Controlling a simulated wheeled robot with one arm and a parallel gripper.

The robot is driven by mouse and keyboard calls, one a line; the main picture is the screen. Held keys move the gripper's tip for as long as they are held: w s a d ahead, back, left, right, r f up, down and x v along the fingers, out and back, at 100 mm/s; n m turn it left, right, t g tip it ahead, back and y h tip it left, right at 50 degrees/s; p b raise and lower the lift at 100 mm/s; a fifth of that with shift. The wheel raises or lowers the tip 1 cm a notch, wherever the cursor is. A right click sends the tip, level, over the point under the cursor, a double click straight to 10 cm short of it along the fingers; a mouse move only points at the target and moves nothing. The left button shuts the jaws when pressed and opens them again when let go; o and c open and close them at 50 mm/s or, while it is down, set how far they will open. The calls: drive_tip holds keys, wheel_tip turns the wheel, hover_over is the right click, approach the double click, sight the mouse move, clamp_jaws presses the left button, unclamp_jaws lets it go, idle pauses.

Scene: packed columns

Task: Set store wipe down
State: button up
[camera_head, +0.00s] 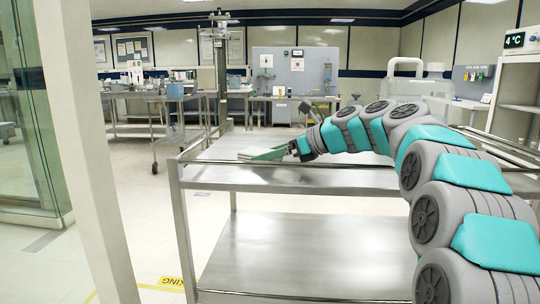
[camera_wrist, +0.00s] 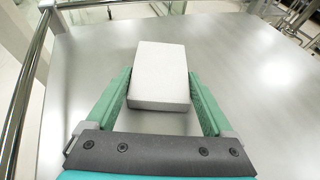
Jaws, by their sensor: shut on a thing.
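A white rectangular block (camera_wrist: 160,72) sits between the two green fingers of my gripper (camera_wrist: 160,92) in the wrist view. My gripper is shut on it, one finger along each side. In the head view my gripper (camera_head: 268,153) is low over the upper shelf of a steel cart (camera_head: 225,178), near its left part. I cannot tell whether the block touches the shelf. No thing is marked as a store or a wipe in these views.
The cart has side rails (camera_head: 300,188) and a bare lower shelf (camera_head: 310,255). A pale post (camera_head: 85,150) and glass panel stand at the left. A fridge (camera_head: 518,100) reading 4 °C is at the right. Lab benches stand behind. The upper shelf around the block is clear.

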drive_tip(key=o, duration=1.1)
drive_tip(key=shift+f, duration=0.1)
drive_tip(key=shift+s+d+r, duration=0.1)
drive_tip(key=shift+d+r, duration=0.15)
drive_tip(key=v, duration=1.1)
drive_tip(key=shift+s+d+p, duration=0.1)
drive_tip(key=shift+p, duration=0.2)
